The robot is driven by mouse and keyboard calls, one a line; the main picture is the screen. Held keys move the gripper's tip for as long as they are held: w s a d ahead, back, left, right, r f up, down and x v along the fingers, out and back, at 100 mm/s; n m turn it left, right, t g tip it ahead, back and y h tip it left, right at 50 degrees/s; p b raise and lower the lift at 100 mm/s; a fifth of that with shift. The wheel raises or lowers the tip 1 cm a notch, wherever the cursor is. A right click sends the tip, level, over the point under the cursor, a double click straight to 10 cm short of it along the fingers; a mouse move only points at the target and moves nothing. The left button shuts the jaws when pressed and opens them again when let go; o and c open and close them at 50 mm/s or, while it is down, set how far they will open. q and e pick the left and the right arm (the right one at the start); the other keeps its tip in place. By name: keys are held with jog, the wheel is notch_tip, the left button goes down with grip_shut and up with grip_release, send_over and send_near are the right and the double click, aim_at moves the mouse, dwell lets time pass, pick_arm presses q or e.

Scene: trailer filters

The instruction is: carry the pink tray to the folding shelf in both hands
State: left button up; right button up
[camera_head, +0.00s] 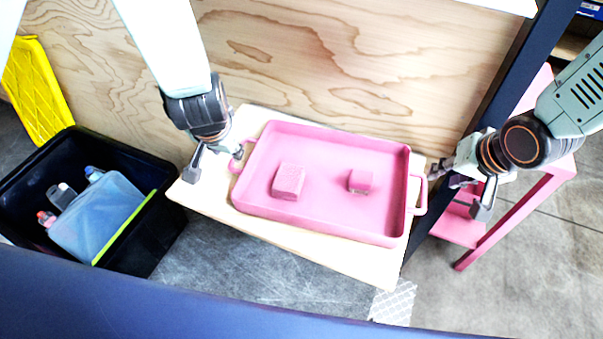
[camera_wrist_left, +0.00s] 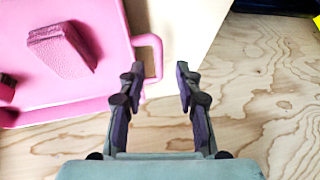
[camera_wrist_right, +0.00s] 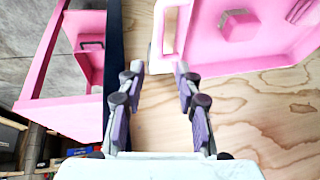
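The pink tray (camera_head: 325,205) lies flat on a pale wooden board (camera_head: 340,262) against the plywood wall, with a loop handle at each end. Two pink blocks, one larger (camera_head: 289,181) and one smaller (camera_head: 360,181), sit in it. My left gripper (camera_head: 215,162) is open by the tray's left handle; in the left wrist view one finger overlaps the handle's (camera_wrist_left: 155,55) edge. My right gripper (camera_head: 458,190) is open beside the right handle (camera_head: 418,194). In the right wrist view that handle (camera_wrist_right: 170,32) lies just ahead of the fingertips. Neither gripper holds anything.
A black bin (camera_head: 150,245) with bottles and a clear bluish container stands at left, a yellow panel (camera_head: 38,90) behind it. A pink frame with shelves (camera_head: 490,243) stands at right, beyond a dark post (camera_head: 520,62). Grey floor shows at the lower right.

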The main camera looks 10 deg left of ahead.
jog(key=shift+v, duration=1)
